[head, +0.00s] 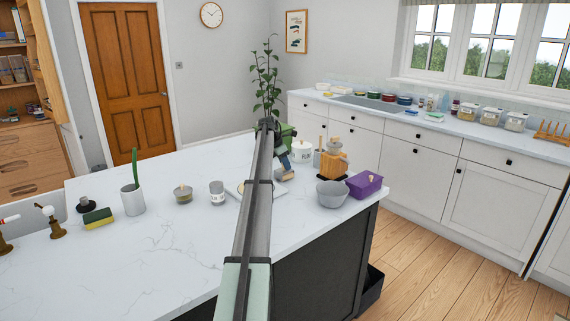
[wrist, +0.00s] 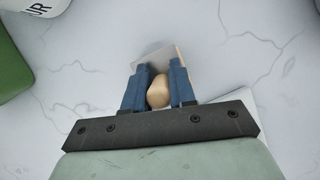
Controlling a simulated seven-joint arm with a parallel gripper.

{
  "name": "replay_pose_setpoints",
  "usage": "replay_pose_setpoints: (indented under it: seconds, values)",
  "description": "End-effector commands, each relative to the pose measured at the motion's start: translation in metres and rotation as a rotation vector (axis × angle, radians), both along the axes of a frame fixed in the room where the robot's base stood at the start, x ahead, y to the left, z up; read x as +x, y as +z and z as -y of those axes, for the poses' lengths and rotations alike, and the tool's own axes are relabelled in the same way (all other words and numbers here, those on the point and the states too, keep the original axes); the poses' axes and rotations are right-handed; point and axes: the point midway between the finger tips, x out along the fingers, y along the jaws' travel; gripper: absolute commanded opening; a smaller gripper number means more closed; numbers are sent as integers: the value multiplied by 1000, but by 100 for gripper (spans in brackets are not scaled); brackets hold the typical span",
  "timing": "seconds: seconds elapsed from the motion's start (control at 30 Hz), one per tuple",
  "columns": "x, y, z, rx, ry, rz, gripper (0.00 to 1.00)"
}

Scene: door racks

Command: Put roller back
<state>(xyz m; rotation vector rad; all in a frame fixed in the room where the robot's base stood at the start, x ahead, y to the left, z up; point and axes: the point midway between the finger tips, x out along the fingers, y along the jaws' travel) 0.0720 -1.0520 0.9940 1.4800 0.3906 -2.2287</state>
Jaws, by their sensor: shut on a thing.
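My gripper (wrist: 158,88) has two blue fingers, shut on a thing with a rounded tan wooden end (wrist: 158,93). A flat pale grey part with a tan edge shows beyond the fingertips. I take the held thing for the roller, but its full shape is hidden by the fingers. In the head view my gripper (head: 284,166) is over the white marble counter (head: 165,240), left of the white canister. The tan held thing (head: 287,174) shows just below it. I cannot tell whether it touches the counter.
Close to the right stand a lettered white canister (head: 301,152), a wooden grinder-like block (head: 335,163), a grey bowl (head: 331,194) and a purple box (head: 364,184). Jars (head: 217,193) and a white pot (head: 133,200) stand left.

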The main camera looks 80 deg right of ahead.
Motion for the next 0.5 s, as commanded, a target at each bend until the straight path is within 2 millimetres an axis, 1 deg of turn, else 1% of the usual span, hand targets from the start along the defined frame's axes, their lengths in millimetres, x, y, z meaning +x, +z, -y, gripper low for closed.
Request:
replay_pose_setpoints:
  seconds: [0.03,0.13,0.17,0.4,0.5]
  values:
    - [0,-9,-1,7,-2,3,0]
    - [0,-10,-1,9,-1,4,0]
    - [0,-11,-1,10,-1,5,28]
    - [0,-11,-1,12,-2,6,50]
    - [0,-5,-1,13,-2,7,51]
